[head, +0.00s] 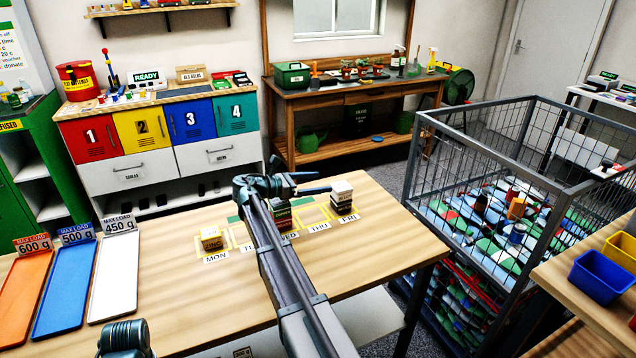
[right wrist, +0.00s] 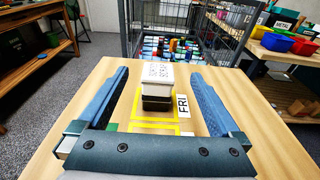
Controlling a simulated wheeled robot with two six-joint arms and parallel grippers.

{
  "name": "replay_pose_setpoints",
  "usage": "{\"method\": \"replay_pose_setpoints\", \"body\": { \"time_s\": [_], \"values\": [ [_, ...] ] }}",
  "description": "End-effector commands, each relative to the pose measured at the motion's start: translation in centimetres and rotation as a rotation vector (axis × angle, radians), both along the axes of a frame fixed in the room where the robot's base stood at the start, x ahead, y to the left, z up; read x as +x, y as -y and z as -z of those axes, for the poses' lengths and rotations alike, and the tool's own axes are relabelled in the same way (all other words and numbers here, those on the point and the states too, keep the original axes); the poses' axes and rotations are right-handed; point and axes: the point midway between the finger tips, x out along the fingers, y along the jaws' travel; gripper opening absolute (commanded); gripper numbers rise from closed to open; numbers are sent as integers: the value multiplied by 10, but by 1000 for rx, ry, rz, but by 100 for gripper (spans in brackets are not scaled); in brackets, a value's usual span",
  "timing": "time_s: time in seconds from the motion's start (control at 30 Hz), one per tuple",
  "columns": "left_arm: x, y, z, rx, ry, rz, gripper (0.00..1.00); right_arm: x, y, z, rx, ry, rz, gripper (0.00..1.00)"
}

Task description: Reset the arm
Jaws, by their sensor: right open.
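My right gripper (head: 322,182) is open and empty above the table (head: 180,270), its fingers pointing right toward the FRI spot. In the right wrist view its two blue fingers (right wrist: 158,72) are spread wide, with a white box (right wrist: 157,76) on a dark box (right wrist: 157,103) showing between them. That stack, its white box (head: 342,188) on top, stands upright at FRI in the head view. I cannot tell whether the fingers touch it. My right arm crosses the table and hides part of the day row. Part of my left arm shows at the bottom left; its fingers do not show.
Orange, blue (head: 65,290) and white trays lie at the left. A wire cage (head: 480,190) with many packages stands beyond the table's right edge. The table front is clear.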

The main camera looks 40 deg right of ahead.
Motion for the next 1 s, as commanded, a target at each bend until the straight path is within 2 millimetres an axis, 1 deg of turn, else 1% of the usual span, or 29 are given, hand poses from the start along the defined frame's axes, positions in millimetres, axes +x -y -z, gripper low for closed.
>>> {"method": "replay_pose_setpoints", "body": {
  "time_s": [0.13,0.23,0.37,0.6,0.8,0.93,1.0],
  "values": [
    [0,0,1,0,0,0,100,-1,4,1,0,0,0,100],
    [0,0,3,0,0,0,100,-3,13,3,0,0,1,100],
    [0,0,7,0,0,0,100,-8,34,7,0,0,2,100],
    [0,0,13,0,0,0,100,-19,78,13,0,0,2,100],
    [0,0,18,0,0,0,100,-26,107,18,0,0,2,100],
    [0,0,27,0,0,0,100,-28,116,27,0,0,0,100],
    [0,0,29,0,0,0,100,-28,116,29,0,0,-1,100]
  ]
}}
